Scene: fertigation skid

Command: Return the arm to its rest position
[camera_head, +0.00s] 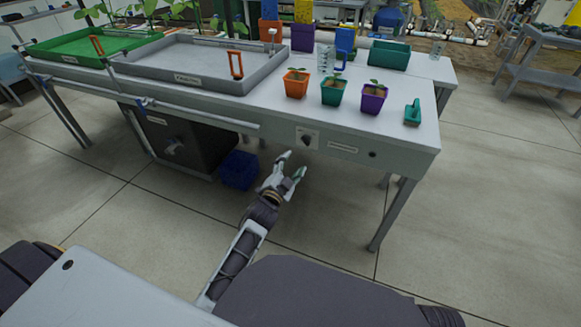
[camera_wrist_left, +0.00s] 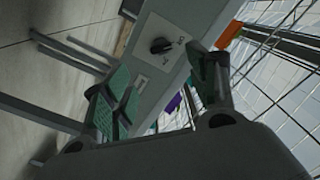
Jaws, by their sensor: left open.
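My left gripper (camera_head: 284,172) is open and empty in front of the bench's front panel, a little below and left of a black rotary knob (camera_head: 306,140) on a pale plate. The fingertips look apart from the knob in the head view. In the left wrist view the two green-padded fingers of the gripper (camera_wrist_left: 165,90) stand wide apart. The knob (camera_wrist_left: 160,46) shows beyond them, on its plate with lettering too small to read. My left arm reaches forward from the bottom of the head view. My right gripper is in neither view.
The bench (camera_head: 420,140) carries an orange pot (camera_head: 296,86), a teal pot (camera_head: 332,93), a purple pot (camera_head: 373,101) and a green-handled tool (camera_head: 412,114). A grey tray (camera_head: 190,85) lies left. A blue crate (camera_head: 238,171) stands below. Open floor (camera_head: 480,230) lies right.

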